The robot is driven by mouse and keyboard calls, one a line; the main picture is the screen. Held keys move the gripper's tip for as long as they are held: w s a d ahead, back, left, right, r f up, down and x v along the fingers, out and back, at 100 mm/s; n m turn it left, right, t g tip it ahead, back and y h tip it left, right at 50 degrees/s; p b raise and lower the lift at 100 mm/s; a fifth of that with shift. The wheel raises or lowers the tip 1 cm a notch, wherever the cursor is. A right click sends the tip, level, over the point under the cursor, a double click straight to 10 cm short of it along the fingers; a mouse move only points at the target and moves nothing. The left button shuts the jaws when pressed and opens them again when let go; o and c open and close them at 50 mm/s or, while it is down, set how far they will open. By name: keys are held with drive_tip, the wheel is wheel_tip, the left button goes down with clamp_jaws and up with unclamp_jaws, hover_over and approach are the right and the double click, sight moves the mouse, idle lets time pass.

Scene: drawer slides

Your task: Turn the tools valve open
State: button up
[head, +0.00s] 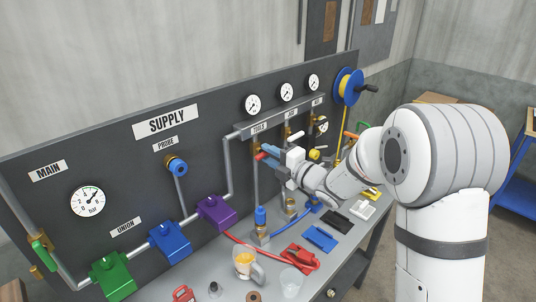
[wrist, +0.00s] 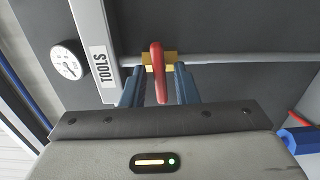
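The tools valve has a red lever (wrist: 158,78) on a brass body (wrist: 172,60), set in a grey pipe (wrist: 240,60) beside the TOOLS label (wrist: 103,68). In the wrist view the lever appears to lie across the pipe. In the head view the red lever (head: 261,156) shows beside my fingertips, under the TOOLS label (head: 259,128). My gripper (wrist: 158,84) is open, with one blue finger on each side of the lever and a visible gap to each. My gripper (head: 268,153) partly hides the valve in the head view.
A blue hose reel (head: 349,87) is at the panel's right end. The bench (head: 205,272) below holds coloured blocks, a jug (head: 245,264) and a glass (head: 291,281).

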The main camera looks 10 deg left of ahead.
drive_tip(key=shift+s+b, duration=0.2)
drive_tip(key=shift+b, duration=0.45)
drive_tip(key=shift+c, duration=0.2)
clamp_jaws()
